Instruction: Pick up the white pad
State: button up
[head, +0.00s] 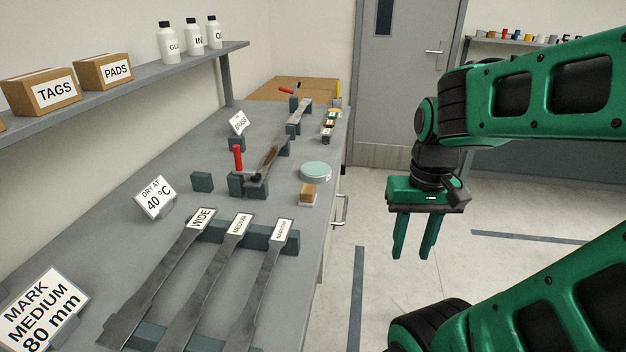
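I cannot pick out the white pad for certain. A small block with a tan top and a whitish lower edge (307,195) lies near the bench's right edge. Farther back along that edge is a row of small coloured and whitish pieces (329,127), too small to tell apart. My gripper (412,252) points down with its two green fingers apart and nothing between them. It hangs over the floor, to the right of the bench and clear of everything on it.
The grey bench (330,215) carries a round pale-green-lidded dish (315,170), a clamp with a red handle (238,158), and three labelled metal strips (215,275) on dark supports. A shelf (120,85) with boxes and bottles overhangs the left side. Floor (380,300) right of the bench is open.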

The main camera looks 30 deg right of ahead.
aim_at(308, 194)
jog(key=k, duration=1.25)
jog(key=z, duration=0.35)
jog(key=i, duration=1.75)
jog(key=u, duration=0.25)
